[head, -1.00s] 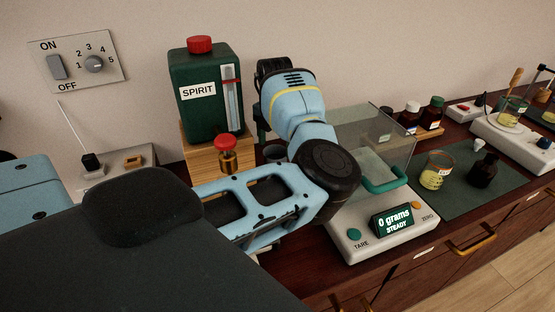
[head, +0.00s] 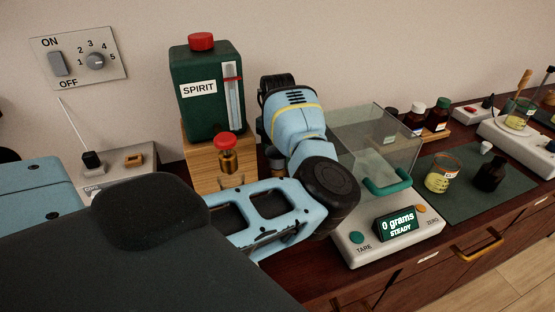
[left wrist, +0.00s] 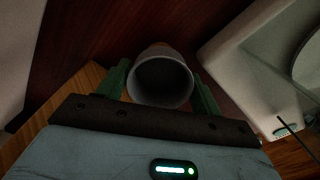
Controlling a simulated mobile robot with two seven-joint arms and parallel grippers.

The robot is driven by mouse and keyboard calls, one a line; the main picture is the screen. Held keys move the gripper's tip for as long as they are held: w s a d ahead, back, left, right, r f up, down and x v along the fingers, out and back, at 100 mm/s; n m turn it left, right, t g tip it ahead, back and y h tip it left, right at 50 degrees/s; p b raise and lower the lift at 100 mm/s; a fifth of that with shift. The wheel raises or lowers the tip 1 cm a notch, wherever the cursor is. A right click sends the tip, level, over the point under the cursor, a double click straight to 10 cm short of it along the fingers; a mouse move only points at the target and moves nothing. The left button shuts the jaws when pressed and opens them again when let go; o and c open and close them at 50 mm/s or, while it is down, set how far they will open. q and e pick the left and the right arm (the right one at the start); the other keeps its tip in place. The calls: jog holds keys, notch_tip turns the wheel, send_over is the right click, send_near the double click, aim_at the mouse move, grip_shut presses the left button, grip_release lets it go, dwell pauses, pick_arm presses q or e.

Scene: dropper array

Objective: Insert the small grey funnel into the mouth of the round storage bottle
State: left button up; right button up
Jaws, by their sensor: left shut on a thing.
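My left gripper (left wrist: 162,76) has its green fingers on either side of a grey, round-mouthed piece that looks like the funnel (left wrist: 160,88); it is shut on it. The open mouth faces the wrist camera, and the lower end is hidden. In the head view my left gripper (head: 267,138) points down behind my own arm and is mostly hidden. A dark round bottle with a short neck (head: 490,174), possibly the storage bottle, stands on the green mat at the right, well away from the gripper. My right gripper is not in view.
A balance with a glass shield (head: 365,235) stands right of my arm. A green SPIRIT tank (head: 205,115) stands on a wooden block (head: 200,165), with a red-topped dropper (head: 227,155) in front. A beaker (head: 443,175) shares the green mat (head: 460,205) with the dark bottle.

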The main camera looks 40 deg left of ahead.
pick_arm(q)
jog(key=shift+r+p, duration=0.8)
jog(key=shift+r, duration=1.9)
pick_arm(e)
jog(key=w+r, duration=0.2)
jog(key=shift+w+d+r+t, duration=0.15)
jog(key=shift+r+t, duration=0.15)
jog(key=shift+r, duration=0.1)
pick_arm(q)
jog(key=shift+f, duration=0.2)
jog(key=shift+f, duration=0.55)
jog(key=shift+f+b, duration=0.85)
jog(key=shift+f, duration=1.15)
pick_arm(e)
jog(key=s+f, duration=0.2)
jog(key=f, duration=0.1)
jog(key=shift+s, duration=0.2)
pick_arm(q)
jog(key=shift+r, duration=0.1)
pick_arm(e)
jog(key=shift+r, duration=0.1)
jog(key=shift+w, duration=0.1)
